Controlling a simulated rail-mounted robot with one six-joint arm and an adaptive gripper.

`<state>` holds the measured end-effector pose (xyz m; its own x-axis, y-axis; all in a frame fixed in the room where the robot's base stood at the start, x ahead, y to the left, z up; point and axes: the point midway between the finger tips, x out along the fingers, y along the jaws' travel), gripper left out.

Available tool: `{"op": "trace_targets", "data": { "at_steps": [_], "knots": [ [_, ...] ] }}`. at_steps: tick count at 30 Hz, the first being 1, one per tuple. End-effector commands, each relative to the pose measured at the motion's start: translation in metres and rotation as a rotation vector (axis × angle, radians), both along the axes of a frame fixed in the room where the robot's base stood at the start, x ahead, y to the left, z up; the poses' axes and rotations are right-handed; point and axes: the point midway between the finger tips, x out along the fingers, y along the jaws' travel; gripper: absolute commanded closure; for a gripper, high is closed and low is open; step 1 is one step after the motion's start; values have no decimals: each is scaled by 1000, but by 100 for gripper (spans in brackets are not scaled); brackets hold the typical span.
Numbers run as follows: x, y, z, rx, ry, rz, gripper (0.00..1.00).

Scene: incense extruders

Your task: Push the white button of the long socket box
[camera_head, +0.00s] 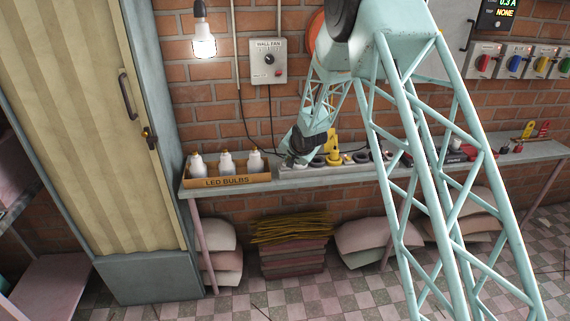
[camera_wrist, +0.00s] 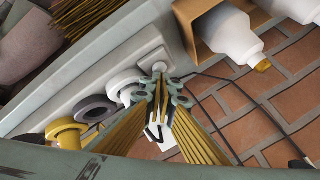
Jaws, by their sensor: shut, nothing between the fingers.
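In the head view my gripper (camera_head: 291,162) is low over the box's left end, and the button cannot be made out.
A box of light bulbs (camera_head: 228,181) stands just left of the socket box. A yellow plug (camera_head: 333,150) rises from the box. Dark cables hang along the brick wall behind. A wall fan switch (camera_head: 267,62) and a hanging bulb (camera_head: 203,42) are above.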

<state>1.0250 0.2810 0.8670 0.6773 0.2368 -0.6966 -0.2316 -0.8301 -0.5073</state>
Motion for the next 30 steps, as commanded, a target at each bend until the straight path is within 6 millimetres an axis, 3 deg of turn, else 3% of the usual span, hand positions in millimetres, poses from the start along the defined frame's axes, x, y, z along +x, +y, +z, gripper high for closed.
{"op": "trace_targets", "data": {
  "at_steps": [13, 30],
  "knots": [
    [0, 0, -10, 0, 1, 0, 100],
    [-1, 0, -7, -1, 3, 0, 100]
  ]
}}
